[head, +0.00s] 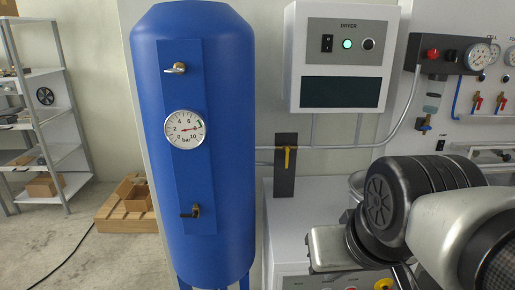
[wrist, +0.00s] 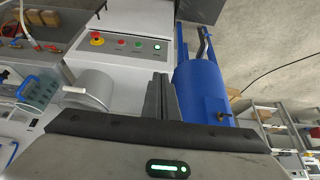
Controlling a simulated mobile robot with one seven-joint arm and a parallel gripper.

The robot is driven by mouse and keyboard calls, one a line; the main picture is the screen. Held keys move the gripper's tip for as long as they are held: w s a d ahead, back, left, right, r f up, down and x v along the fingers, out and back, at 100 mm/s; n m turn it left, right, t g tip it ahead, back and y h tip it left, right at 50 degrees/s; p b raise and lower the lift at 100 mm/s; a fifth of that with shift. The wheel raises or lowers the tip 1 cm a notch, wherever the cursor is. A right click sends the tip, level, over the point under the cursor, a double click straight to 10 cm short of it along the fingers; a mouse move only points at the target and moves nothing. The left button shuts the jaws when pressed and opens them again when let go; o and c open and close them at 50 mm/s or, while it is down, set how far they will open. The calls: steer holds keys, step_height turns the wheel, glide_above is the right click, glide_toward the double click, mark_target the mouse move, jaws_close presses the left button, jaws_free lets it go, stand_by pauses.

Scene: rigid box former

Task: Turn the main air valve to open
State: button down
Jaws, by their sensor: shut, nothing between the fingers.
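A yellow lever (head: 287,159) stands upright on a dark plate (head: 284,182) on the wall, right of the blue tank (head: 233,120). It lies across the horizontal grey pipe (head: 340,147). Which handle is the main air valve is not labelled. The tank also carries a small valve at the top (head: 176,69) and one with a dark handle lower down (head: 190,212). My gripper (wrist: 161,82) is shut and empty in the wrist view, with its fingers together. In the head view my arm fills the lower right and the fingertips are not clear.
A white dryer box (head: 342,35) with a green light hangs above the pipe. A white machine cabinet (head: 290,235) stands below the plate. A regulator (head: 440,62) and gauges are at the right.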

steer(key=c, duration=2.3)
jaws_free()
steer(key=o, duration=0.4)
steer(key=w+r+p, duration=0.2)
steer(key=w+r, duration=0.2)
steer(key=w, duration=0.1)
steer(key=w+r+p, duration=0.2)
steer(key=w+r, duration=0.3)
steer(key=shift+w+r, duration=0.1)
steer(key=shift+o, duration=0.2)
steer(key=w+r+p, duration=0.3)
steer(key=w+r, duration=0.1)
steer(key=w, duration=0.5)
steer(key=g+p, duration=0.1)
steer(key=p, duration=0.6)
glide_above(287, 157)
steer(key=s, duration=0.7)
step_height(287, 157, down, 3)
steer(key=p+x, duration=0.1)
steer(key=x, duration=1.7)
steer(key=shift+w+r, duration=0.1)
steer(key=shift+w, duration=0.05)
steer(key=shift+c, duration=0.2)
jaws_close()
